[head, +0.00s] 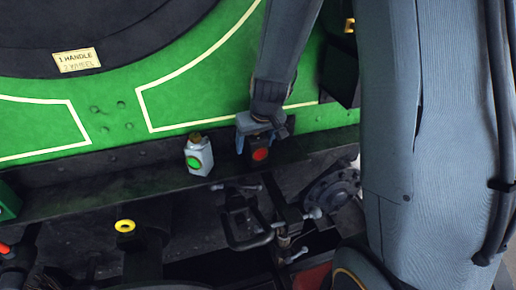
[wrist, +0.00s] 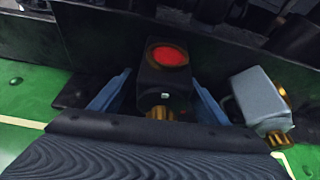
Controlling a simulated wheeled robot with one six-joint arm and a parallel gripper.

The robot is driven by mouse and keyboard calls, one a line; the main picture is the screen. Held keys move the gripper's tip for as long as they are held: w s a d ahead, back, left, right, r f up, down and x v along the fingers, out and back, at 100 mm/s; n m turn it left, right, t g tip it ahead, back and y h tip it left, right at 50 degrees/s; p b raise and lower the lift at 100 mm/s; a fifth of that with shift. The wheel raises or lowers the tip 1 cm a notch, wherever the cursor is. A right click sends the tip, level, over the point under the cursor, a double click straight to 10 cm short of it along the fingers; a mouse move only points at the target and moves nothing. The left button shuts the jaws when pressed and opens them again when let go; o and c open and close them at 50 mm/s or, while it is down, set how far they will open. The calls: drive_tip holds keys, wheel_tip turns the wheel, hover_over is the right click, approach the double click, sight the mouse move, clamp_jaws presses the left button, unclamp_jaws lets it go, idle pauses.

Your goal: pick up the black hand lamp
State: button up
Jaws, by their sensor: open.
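The black hand lamp (head: 259,150) with a red lens stands on the dark ledge in front of the green panel in the head view. In the wrist view the lamp (wrist: 165,82) is upside down, with its red lens toward the top and its brass part toward my wrist. My gripper (head: 256,128) reaches down over the lamp from above. Its two blue-grey fingers (wrist: 158,98) are open, one on each side of the lamp body. I see a gap by the left finger; contact on the right cannot be told.
A light grey lamp (head: 199,156) with a green lens stands close to the left on the same ledge (head: 110,172); it also shows in the wrist view (wrist: 262,98). The green panel (head: 190,95) rises behind. Dark coupling gear (head: 245,222) lies below the ledge.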

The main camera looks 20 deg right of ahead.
drive_tip(key=shift+r, duration=0.1)
drive_tip(key=c, duration=1.6)
